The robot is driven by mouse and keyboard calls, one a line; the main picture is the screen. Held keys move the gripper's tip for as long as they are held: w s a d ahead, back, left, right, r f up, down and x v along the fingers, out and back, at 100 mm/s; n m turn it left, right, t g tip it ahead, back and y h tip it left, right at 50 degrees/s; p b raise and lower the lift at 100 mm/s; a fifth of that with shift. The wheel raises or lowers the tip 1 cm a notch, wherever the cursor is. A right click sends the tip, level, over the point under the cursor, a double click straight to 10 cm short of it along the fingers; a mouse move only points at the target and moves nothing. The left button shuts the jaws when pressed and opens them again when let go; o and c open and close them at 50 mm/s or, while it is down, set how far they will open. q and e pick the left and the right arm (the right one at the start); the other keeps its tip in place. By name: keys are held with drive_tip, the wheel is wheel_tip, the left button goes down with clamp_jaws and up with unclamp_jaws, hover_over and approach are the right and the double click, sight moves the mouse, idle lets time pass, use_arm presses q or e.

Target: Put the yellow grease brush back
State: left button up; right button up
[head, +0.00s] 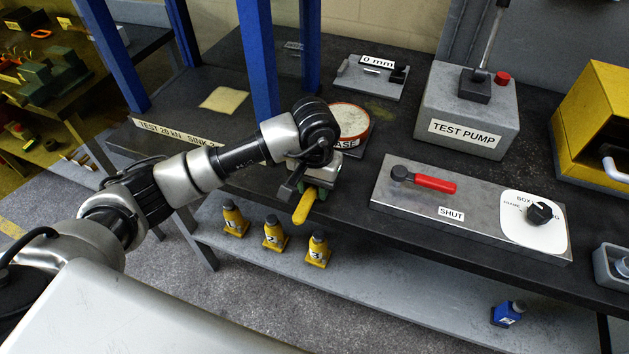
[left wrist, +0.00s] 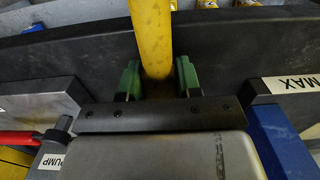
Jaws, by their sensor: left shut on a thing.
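The yellow grease brush (head: 304,208) is held in my left gripper (head: 317,184), its handle sticking out toward the front of the bench. In the left wrist view the yellow handle of the brush (left wrist: 151,35) stands between the green fingers of the left gripper (left wrist: 158,80). The bristle end is hidden in both views. A round grease tin (head: 350,119) with a red rim and pale contents sits on the bench just behind the gripper, its label partly covered by my arm. My right gripper is in neither view.
A grey plate with a red-handled valve (head: 434,184) and a dial lies right of the gripper. The test pump (head: 467,112) stands behind it. A blue post (head: 258,60) rises left of the tin. Several yellow numbered bottles (head: 274,232) stand on the lower shelf.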

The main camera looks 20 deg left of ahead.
use_arm(q)
drive_tip(key=shift+f, duration=0.1)
drive_tip(key=shift+f+b, duration=0.2)
drive_tip(key=shift+b, duration=0.2)
drive_tip(key=o, duration=0.8)
drive_tip(key=shift+r, duration=0.1)
drive_tip(key=shift+r+p, duration=0.15)
drive_tip(key=shift+p, duration=0.15)
wheel_tip(320, 180, up, 12)
drive_tip(key=b, duration=0.2)
drive_tip(key=shift+b, duration=0.3)
